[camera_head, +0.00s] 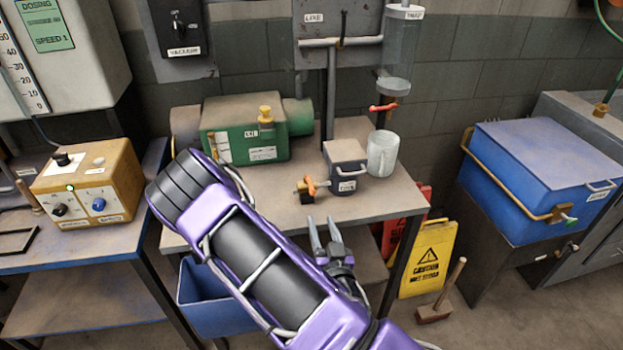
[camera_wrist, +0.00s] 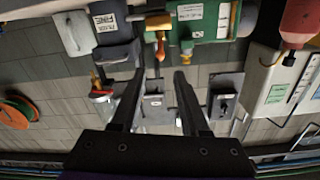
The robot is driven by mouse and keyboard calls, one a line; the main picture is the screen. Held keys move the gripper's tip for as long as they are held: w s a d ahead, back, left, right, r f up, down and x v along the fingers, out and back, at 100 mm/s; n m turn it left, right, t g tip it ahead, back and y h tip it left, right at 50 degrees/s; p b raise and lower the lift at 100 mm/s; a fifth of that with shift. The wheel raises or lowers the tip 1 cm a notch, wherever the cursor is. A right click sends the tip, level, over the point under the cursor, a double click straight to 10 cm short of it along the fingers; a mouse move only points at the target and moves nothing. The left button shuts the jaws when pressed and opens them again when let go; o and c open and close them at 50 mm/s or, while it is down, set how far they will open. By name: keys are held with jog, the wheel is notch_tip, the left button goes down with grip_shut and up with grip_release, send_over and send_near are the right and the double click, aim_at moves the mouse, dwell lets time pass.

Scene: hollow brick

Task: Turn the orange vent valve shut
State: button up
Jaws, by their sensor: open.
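An orange valve handle (camera_head: 311,185) sits on a brass and black fitting at the left front of a small grey box (camera_head: 346,168) on the bench. A second red-orange handle (camera_head: 383,107) is under the clear trap cylinder (camera_head: 400,50); no readable label shows which is the vent. My gripper (camera_head: 323,222) is open and empty, in front of and below the box fitting, apart from it. In the wrist view my gripper (camera_wrist: 159,78) has a gap between its fingers, and a yellow-orange fitting (camera_wrist: 158,22) shows beyond it beside the grey box (camera_wrist: 116,48).
A blue bin (camera_head: 215,310) is below. A yellow warning sign (camera_head: 429,260) and a blue lidded tank (camera_head: 540,160) stand right. The bench's front strip is clear.

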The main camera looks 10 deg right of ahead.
aim_at(308, 176)
jog(key=w, duration=1.6)
jog(key=shift+w+d, duration=0.15)
jog(key=shift+w, duration=0.15)
grip_shut()
dwell(0.6)
